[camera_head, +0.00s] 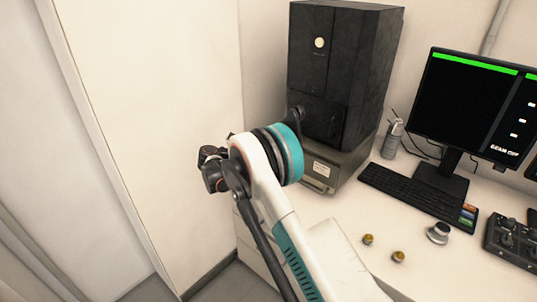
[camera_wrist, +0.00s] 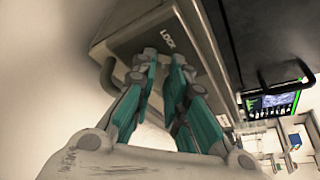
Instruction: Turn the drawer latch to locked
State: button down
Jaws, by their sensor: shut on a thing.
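The drawer front (camera_wrist: 132,42) carries a "LOCK" label (camera_wrist: 167,38) near the top middle of the wrist view. My gripper (camera_wrist: 164,58) reaches up to that front with its teal fingers just below the label. It is shut on the drawer latch, which is mostly hidden between the fingertips, so I cannot tell its angle. A dark curved handle (camera_wrist: 107,76) shows left of the fingers. In the head view the grey drawer unit (camera_head: 345,165) sits under the black microscope cabinet (camera_head: 345,60). My arm hides the gripper and latch there.
The white desk (camera_head: 350,215) holds a keyboard (camera_head: 405,190), a monitor (camera_head: 470,105), two small brass pieces (camera_head: 368,239), a silver knob (camera_head: 438,232) and a control box (camera_head: 513,240). A pale wall panel stands left of my arm. A black cabinet handle (camera_wrist: 283,82) is right of the gripper.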

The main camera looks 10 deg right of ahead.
dwell(0.3)
jog(key=c, duration=1.6)
grip_release()
jog(key=shift+a, duration=0.1)
jog(key=v, duration=1.2)
